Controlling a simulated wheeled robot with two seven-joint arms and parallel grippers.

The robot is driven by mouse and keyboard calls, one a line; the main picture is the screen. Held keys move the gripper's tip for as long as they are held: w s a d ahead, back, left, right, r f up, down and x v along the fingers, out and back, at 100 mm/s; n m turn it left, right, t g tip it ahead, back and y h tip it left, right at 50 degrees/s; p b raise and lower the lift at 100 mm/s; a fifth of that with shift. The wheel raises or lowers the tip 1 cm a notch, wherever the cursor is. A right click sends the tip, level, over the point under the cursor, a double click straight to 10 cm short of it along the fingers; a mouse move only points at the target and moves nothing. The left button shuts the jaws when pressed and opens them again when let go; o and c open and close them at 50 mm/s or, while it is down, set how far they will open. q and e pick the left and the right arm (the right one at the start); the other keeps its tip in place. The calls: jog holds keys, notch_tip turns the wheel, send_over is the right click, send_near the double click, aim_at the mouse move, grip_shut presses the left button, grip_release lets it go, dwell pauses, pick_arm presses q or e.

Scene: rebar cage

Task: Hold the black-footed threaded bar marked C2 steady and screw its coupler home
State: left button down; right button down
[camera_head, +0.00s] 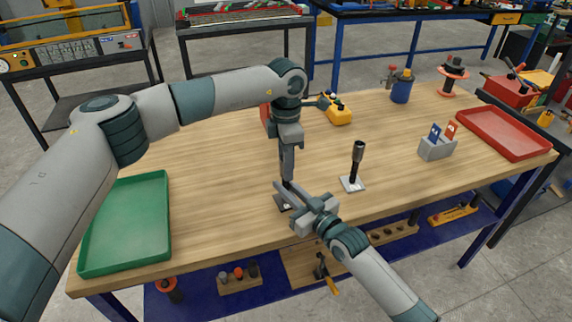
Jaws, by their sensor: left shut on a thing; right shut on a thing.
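The threaded bar with the black foot (280,203) stands near the table's front edge, mostly hidden by my grippers. My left gripper (287,174) points straight down over it and is shut at its top, where the coupler is hidden between the fingers. My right gripper (284,189) reaches in from the lower right, lower down, and is shut around the bar just above the foot. I cannot read any C2 marking. A second upright bar (356,167) with a black upper part stands on a pale square foot (352,184) to the right, apart from both grippers.
A green tray (128,222) lies at the left and a red tray (503,133) at the right of the wooden table. A grey holder (436,150) with cards, a blue can (401,88) and a yellow tool (339,112) stand behind.

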pick_arm(q)
jog(key=m, duration=1.4)
jog(key=shift+m, duration=0.3)
jog(key=m, duration=1.1)
jog(key=shift+f+m, duration=0.1)
jog(key=shift+m, duration=0.2)
jog(key=m, duration=0.3)
jog(key=c, duration=1.5)
grip_release()
